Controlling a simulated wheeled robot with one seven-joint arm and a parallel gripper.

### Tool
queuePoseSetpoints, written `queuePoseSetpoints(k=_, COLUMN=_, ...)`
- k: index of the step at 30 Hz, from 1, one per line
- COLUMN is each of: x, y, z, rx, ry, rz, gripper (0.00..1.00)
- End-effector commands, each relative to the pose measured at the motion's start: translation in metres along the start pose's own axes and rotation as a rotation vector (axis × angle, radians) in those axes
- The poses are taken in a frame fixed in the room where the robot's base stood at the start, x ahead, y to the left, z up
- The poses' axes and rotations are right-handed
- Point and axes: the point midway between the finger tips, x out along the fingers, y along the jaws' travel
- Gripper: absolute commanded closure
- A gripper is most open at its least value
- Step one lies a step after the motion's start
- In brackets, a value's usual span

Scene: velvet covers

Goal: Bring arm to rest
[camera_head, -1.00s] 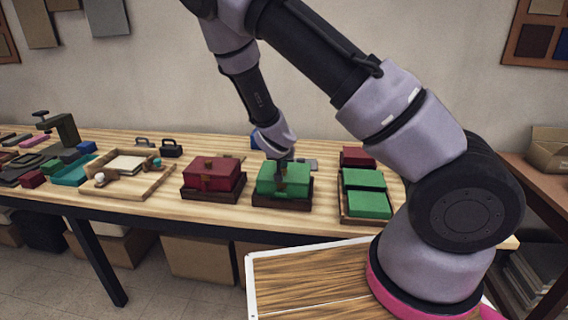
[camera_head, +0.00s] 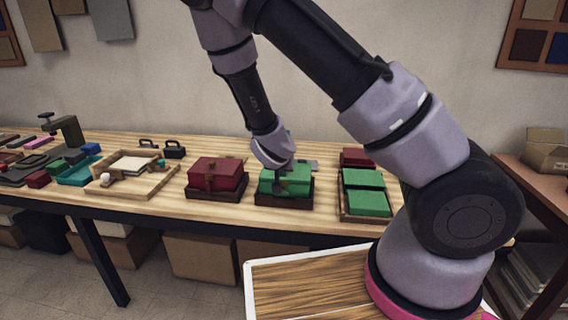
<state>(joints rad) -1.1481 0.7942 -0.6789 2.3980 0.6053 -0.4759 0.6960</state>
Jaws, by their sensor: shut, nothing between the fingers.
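My gripper (camera_head: 283,190) is at the green velvet box (camera_head: 298,176), in front of its near face, with the arm reaching down from above. It is shut and holds nothing. Whether the fingers touch the box cannot be told. The green box sits in a dark brown tray (camera_head: 299,200) on the wooden table. My wrist hides part of the box's upper left.
A dark red box (camera_head: 221,172) in a dark tray stands left. A wooden rack (camera_head: 344,214) with green and red blocks stands right. A wooden tray (camera_head: 150,190) and tools lie farther left. A narrow bare strip of table (camera_head: 150,209) runs along the front.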

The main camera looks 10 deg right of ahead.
Motion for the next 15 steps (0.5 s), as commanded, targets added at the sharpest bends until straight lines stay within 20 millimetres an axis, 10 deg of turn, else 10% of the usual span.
queuePoseSetpoints(k=15, x=-0.046, y=0.010, z=-0.011, rx=0.176, ry=-0.223, rz=-0.045, gripper=1.00)
